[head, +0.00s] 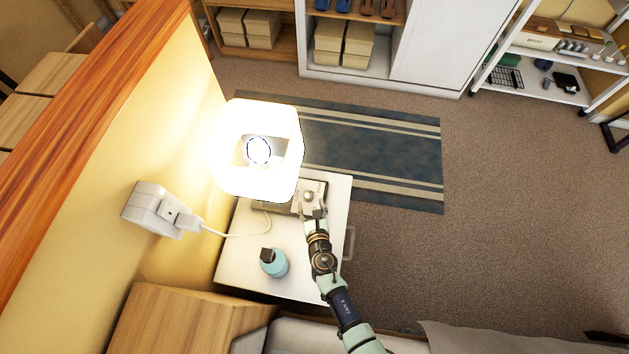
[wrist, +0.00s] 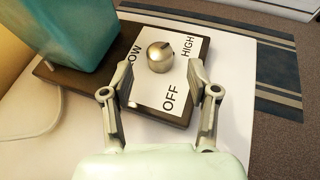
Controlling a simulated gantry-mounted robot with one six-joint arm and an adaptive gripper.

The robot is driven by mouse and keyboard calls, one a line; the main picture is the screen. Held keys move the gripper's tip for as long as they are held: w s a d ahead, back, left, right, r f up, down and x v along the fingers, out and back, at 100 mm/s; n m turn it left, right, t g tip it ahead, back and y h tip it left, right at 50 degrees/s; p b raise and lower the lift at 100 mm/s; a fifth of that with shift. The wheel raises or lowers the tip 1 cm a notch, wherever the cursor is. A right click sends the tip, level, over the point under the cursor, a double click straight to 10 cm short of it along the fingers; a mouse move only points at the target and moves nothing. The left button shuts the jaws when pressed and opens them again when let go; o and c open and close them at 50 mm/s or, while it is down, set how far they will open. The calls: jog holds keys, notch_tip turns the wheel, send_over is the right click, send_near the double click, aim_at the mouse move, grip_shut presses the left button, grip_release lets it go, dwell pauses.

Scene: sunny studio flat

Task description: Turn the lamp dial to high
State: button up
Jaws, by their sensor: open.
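The lamp dial is a round metal knob (wrist: 160,57) on a white plate (wrist: 150,92) set on a dark base (wrist: 60,75). In the wrist view, LOW is printed left of the knob, HIGH to its upper right and OFF below it. A small dark mark on the knob appears towards its upper right, near the HIGH side. The lamp shade (head: 284,180) glows brightly in the head view. My gripper (wrist: 160,66) is open, with one finger on either side of the plate near the knob. The knob lies between and slightly beyond the fingertips, and I see no contact.
The base sits on a white bedside table (head: 240,245). A white cord (head: 240,233) runs to a wall plug (head: 160,210). A teal block (wrist: 75,30) stands on the base, left of the plate.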

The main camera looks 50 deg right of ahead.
jog(key=v, duration=0.7)
jog(key=shift+s+a, duration=0.1)
jog(key=shift+r, duration=0.1)
